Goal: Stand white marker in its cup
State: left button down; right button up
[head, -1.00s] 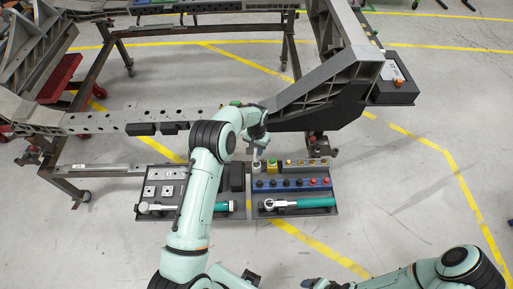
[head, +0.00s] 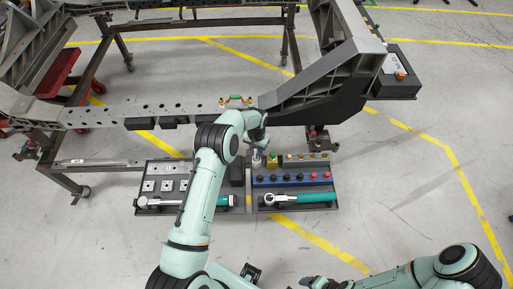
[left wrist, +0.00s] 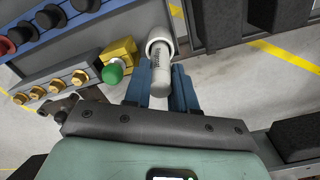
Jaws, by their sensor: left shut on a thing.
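The white marker (left wrist: 160,78) is between the blue fingers of my left gripper (left wrist: 160,95), which is shut on it. In the left wrist view its far end lies within the round white rim of the cup (left wrist: 155,36). How deep it sits is hidden. In the head view my left gripper (head: 258,146) is just above the white cup (head: 256,162) at the back of the right tray. My right gripper (head: 319,283) is at the bottom edge, partly out of frame, and its fingers are not clear.
A yellow holder with a green top (left wrist: 118,66) stands right beside the cup. A blue rack (head: 291,181) of black and red knobs and a teal-handled tool (head: 300,198) lie in the right tray. The metal chassis beam (head: 185,113) runs behind.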

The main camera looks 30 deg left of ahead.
pick_arm(q)
jog(key=shift+f, duration=0.3)
pick_arm(e)
jog(key=shift+f, duration=0.1)
pick_arm(q)
jog(key=c, duration=0.8)
grip_release()
jog(key=shift+c, duration=0.2)
jog(key=shift+r, duration=0.15)
jog(key=shift+r+p, duration=1.15)
jog(key=shift+r, duration=3.25)
pick_arm(e)
jog(key=w+r, duration=0.2)
jog(key=r, duration=0.1)
jog(key=shift+w, duration=0.15)
